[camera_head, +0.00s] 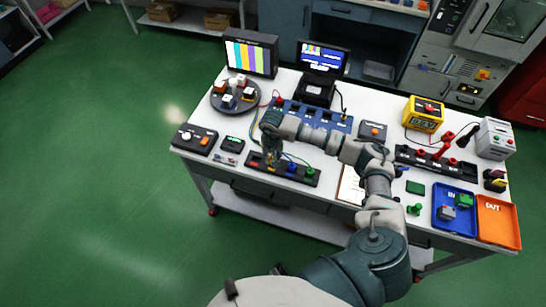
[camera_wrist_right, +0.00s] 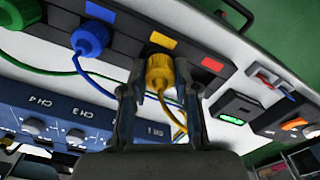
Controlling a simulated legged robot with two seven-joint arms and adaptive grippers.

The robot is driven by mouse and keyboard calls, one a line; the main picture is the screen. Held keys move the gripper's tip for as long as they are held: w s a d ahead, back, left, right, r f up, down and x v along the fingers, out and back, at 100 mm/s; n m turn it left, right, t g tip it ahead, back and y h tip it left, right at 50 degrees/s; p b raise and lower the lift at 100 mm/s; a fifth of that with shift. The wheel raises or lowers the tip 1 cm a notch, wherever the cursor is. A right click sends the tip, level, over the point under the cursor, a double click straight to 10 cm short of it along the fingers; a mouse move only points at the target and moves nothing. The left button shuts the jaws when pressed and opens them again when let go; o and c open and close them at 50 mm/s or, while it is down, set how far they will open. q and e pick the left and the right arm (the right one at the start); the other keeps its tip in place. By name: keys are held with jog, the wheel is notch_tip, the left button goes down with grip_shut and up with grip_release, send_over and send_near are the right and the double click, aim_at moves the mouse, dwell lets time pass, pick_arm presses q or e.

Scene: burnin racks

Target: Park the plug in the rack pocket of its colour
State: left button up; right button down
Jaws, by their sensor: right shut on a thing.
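A dark rack (camera_head: 256,166) lies along the table's front edge; its dark front also shows in the right wrist view (camera_wrist_right: 127,45). My right gripper (camera_wrist_right: 158,98) is shut on a yellow plug (camera_wrist_right: 160,73), with a finger on each side. The plug is right by the yellow label (camera_wrist_right: 162,40) of the rack; I cannot tell whether it is seated in that pocket. A blue plug (camera_wrist_right: 90,38) sits by the blue label (camera_wrist_right: 100,12), and a green plug (camera_wrist_right: 18,12) is beyond it. The red label (camera_wrist_right: 213,63) has no plug beside it. In the head view my right gripper (camera_head: 272,161) hides part of the rack.
A blue channel unit (camera_wrist_right: 60,120) stands behind the rack, with the plugs' cables between. A small box with a green display (camera_head: 232,143) and a control box (camera_head: 194,139) are left of the rack. A blue tray (camera_head: 440,226) and an orange tray (camera_head: 497,235) lie at the right.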

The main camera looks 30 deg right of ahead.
jog(key=shift+a+f, duration=0.2)
jog(key=shift+a, duration=0.05)
jog(key=shift+f+b, duration=0.1)
jog(key=shift+b, duration=0.2)
jog(key=c, duration=1.1)
grip_release()
jog(key=o, duration=0.3)
jog(key=shift+d, duration=0.35)
notch_tip(320, 180, up, 12)
jog(key=shift+d+f, duration=0.1)
